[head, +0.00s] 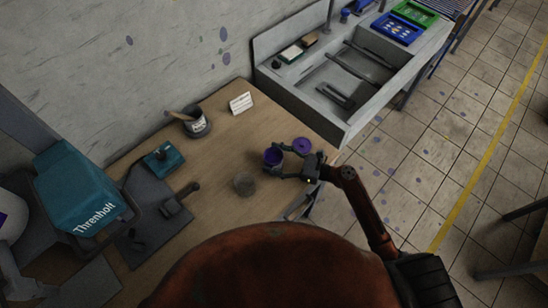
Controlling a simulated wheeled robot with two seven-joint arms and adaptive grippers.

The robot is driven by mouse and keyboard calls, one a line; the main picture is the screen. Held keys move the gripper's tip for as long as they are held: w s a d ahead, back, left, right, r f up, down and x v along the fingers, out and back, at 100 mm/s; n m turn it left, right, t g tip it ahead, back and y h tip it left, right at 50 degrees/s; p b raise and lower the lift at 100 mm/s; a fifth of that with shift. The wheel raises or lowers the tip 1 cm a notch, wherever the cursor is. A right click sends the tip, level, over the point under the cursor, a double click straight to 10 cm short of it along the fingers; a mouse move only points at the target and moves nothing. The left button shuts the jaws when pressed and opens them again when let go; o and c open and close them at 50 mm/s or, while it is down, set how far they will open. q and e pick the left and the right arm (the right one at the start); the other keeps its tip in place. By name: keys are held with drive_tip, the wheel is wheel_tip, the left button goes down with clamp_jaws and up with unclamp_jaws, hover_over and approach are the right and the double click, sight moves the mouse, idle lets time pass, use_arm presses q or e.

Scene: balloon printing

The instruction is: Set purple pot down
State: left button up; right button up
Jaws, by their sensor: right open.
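The small purple pot (272,157) is near the right end of the wooden table. It appears to stand on the table, but I cannot tell for certain whether its base touches. My right gripper (281,163) is open, with its fingers around or beside the pot. The dark gripper partly hides the pot's right side. A round purple lid (302,146) lies on the table just behind the gripper, near the table edge. My left gripper is not in view.
A grey-brown cup (244,184) stands close left of the pot. A paint can (196,122) with a stick, a white sign (240,103) and a teal box (163,158) stand farther back and left. A teal machine (78,190) is at the left. A grey sink (350,80) adjoins behind right.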

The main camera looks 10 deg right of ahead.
drive_tip(key=v, duration=1.2)
drive_tip(key=shift+r+b, duration=0.1)
drive_tip(key=shift+b, duration=0.25)
idle(0.4)
